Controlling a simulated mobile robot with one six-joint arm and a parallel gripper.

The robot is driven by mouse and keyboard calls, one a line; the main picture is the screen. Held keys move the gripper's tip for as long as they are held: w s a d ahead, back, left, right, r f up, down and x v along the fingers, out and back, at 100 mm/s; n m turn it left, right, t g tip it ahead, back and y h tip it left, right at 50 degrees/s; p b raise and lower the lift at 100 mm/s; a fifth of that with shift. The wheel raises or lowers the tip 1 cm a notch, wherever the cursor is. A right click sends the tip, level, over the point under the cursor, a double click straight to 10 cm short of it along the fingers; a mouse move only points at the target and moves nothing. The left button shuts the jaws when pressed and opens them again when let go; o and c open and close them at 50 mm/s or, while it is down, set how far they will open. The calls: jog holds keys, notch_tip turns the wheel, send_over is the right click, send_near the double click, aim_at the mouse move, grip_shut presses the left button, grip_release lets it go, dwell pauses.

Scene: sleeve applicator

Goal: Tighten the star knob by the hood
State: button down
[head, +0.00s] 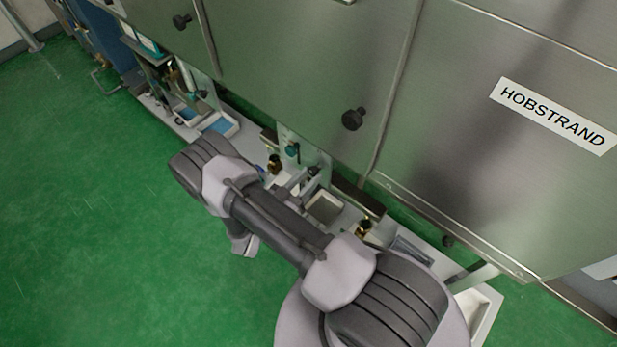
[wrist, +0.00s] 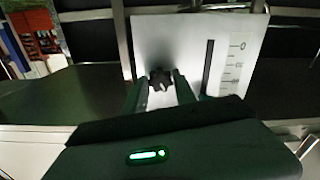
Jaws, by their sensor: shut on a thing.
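The star knob (wrist: 160,77) is dark and lobed. In the wrist view it sits on the front of a pale upright plate (wrist: 185,42), left of a dark vertical slot and a printed scale. My gripper (wrist: 160,86) is shut on the star knob, with one finger at its left and one at its right. The plate behind the knob is upright and looks slightly turned. In the head view my arm covers part of the machine, and I cannot make out the gripper or this knob there.
The large steel hood (head: 290,75) hangs over the bench, with a dark knob (head: 353,118) on its panel. Below are a teal knob (head: 292,150), brass fittings (head: 274,164) and white trays (head: 222,124). The green floor (head: 80,210) at left is clear.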

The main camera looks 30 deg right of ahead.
jog(key=shift+m, duration=2.3)
jog(key=c, duration=1)
grip_release()
jog(key=p+v, duration=0.2)
jog(key=v, duration=1.5)
jog(key=shift+a+p, duration=0.25)
jog(key=shift+p, duration=0.15)
jog(key=shift+r, duration=0.1)
